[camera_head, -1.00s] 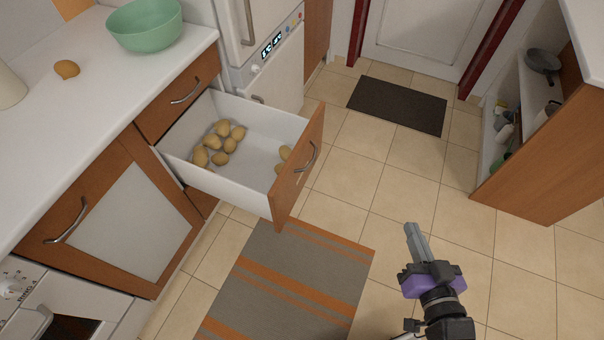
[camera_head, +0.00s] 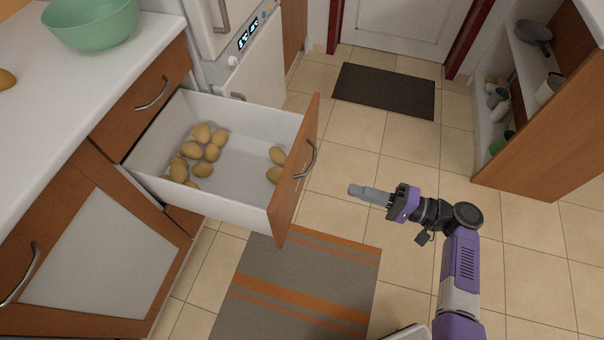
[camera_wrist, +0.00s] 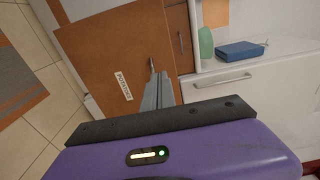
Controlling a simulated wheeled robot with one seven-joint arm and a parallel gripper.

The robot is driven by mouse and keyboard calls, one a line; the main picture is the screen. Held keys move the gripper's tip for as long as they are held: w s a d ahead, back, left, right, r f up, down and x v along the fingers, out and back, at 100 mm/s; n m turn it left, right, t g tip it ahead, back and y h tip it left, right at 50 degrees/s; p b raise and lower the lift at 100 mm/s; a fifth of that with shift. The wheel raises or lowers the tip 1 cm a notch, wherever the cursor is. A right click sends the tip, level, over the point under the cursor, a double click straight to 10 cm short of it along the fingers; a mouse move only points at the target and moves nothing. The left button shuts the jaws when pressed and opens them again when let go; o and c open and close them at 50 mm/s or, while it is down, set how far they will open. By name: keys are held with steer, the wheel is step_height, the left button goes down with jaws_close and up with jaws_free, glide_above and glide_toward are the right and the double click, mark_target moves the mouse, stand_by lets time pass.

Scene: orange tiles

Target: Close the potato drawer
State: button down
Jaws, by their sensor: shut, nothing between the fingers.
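The potato drawer (camera_head: 232,208) is pulled out from the counter in the head view, with several potatoes (camera_head: 202,150) inside on its white floor. Its wooden front (camera_head: 297,172) has a curved metal handle (camera_head: 308,160) on the outer face. My gripper (camera_head: 352,190) is shut and empty, to the right of the drawer front, pointing left at it with a gap between. In the wrist view, the shut fingers (camera_wrist: 158,92) point toward the wooden drawer front (camera_wrist: 105,55), which carries a white label (camera_wrist: 123,86) reading as potatoes.
A striped rug (camera_head: 295,285) lies on the tiles below the drawer. A dark mat (camera_head: 385,92) lies by the door. A wooden shelf unit (camera_head: 545,140) stands at the right. A green bowl (camera_head: 92,25) is on the counter. The floor between drawer and shelf is clear.

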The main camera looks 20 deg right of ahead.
glide_toward(290, 177)
steer(key=shift+n+g+y, duration=0.3)
steer(key=shift+y, duration=0.1)
steer(key=x, duration=0.4)
steer(key=p+x, duration=0.1)
steer(key=x, duration=0.1)
steer(key=shift+w+f, duration=0.3)
steer(key=shift+w, duration=0.35)
steer(key=shift+a, duration=0.1)
steer(key=b+x, duration=2.3)
steer(key=x, duration=1.8)
steer(key=shift+a+b, duration=0.25)
steer(key=shift+b, duration=0.15)
